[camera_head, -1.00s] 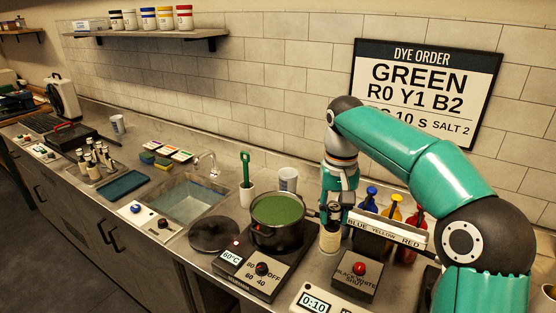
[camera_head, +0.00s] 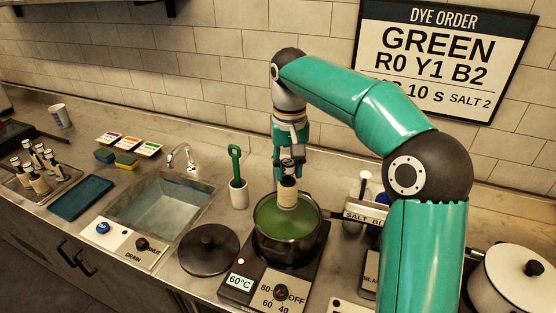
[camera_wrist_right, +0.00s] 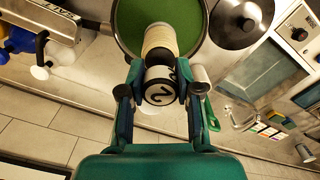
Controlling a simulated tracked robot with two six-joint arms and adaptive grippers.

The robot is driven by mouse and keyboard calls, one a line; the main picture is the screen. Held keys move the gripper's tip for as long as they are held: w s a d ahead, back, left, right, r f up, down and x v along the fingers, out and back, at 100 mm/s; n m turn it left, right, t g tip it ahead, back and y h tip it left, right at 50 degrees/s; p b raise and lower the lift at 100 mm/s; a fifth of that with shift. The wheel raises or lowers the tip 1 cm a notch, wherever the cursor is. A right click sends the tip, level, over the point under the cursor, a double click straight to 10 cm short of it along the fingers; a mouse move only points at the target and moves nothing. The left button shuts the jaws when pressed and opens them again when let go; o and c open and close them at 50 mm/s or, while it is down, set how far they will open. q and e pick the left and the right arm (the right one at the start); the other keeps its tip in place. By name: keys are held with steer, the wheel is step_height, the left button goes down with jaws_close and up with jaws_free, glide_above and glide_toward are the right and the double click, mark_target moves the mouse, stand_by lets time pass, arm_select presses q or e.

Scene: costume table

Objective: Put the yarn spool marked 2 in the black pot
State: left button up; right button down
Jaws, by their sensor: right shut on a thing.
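The yarn spool marked 2 (camera_wrist_right: 160,84) is in my right gripper, which is shut on its black-and-white end in the right wrist view. In the head view, the pale spool (camera_head: 287,194) hangs upright below the right gripper (camera_head: 289,165), over the black pot (camera_head: 287,248). The pot holds green liquid and stands on the hot plate. In the right wrist view the green liquid (camera_wrist_right: 189,20) lies behind the spool's far end. Whether the spool's lower end touches the liquid I cannot tell. My left gripper is not in view.
A black lid (camera_head: 208,248) lies left of the pot. A white cup with a green-handled tool (camera_head: 238,188) stands behind it. The sink (camera_head: 163,208) is further left. A white pot (camera_head: 508,279) stands at the right, and several spools sit in a tray (camera_head: 42,188) at far left.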

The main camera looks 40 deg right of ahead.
mark_target(289, 181)
steer(key=shift+s+f+b, duration=0.15)
steer(key=shift+f+b, duration=0.45)
steer(key=shift+f, duration=0.1)
step_height(289, 181, down, 3)
steer(key=shift+d+r+b, duration=0.1)
steer(key=shift+r+b, duration=0.1)
steer(key=shift+b, duration=1.05)
step_height(289, 181, down, 2)
steer(key=shift+f+b, duration=0.1)
steer(key=shift+b, duration=1.15)
steer(key=shift+f+b, duration=1.85)
steer(key=shift+f, duration=1.2)
steer(key=shift+f+b, duration=0.35)
steer(key=shift+f, duration=0.05)
